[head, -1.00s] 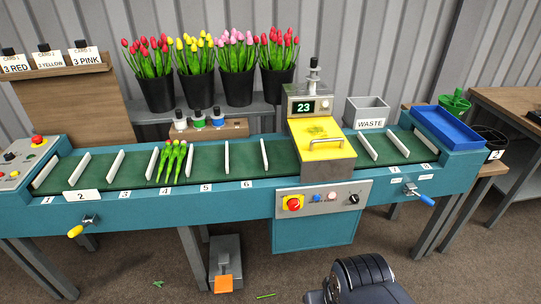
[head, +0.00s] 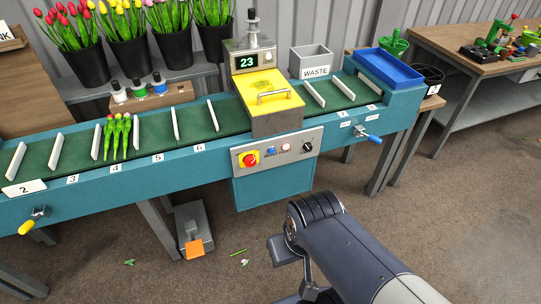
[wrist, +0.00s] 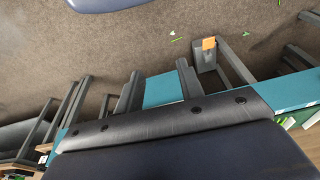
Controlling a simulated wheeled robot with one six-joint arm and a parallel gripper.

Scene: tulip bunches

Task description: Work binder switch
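The binder (head: 275,122) stands over the conveyor with a closed yellow lid (head: 263,84) and a display (head: 247,62) reading 23. Its front panel (head: 277,165) carries a red button on yellow (head: 250,160), a blue button (head: 271,151), a pale button and a black rotary switch (head: 307,147) at the right. The switch's exact setting is too small to tell. A foot pedal with an orange plate (head: 195,249) is on the floor; it also shows in the wrist view (wrist: 209,43). My arm is in front, below right of the panel.
Three tulips (head: 115,137) lie between dividers on the green belt (head: 135,133). A grey waste bin (head: 312,63) and a blue tray (head: 388,68) are at right. A wooden workbench (head: 465,45) stands beyond. Floor at right is open; small green scraps lie below the binder.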

